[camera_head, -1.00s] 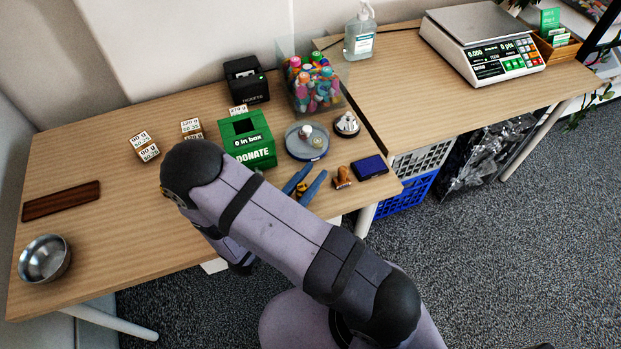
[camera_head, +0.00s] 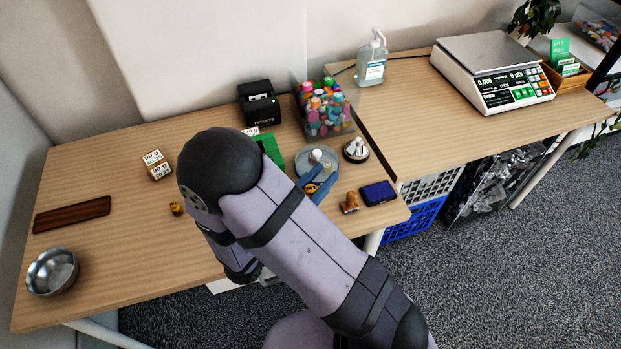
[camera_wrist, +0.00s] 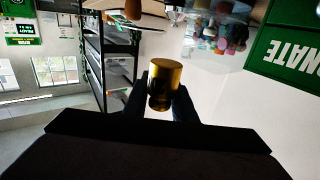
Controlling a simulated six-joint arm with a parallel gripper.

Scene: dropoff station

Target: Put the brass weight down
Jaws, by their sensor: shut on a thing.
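In the wrist view, my gripper (camera_wrist: 160,104) is shut on the brass weight (camera_wrist: 163,84), a short golden cylinder held between two dark fingers. The picture there is upside down, with the green donate box (camera_wrist: 288,45) at the upper right. The donate box (camera_head: 270,147) is mostly covered by my arm.
A metal bowl (camera_head: 52,272) and dark wooden strip (camera_head: 72,214) lie left. Small cards (camera_head: 157,165) stand behind. A round dish (camera_head: 316,163), blue-handled tool (camera_head: 320,188), stamp (camera_head: 350,203) and ink pad (camera_head: 379,193) crowd the right. The left-centre table is largely clear.

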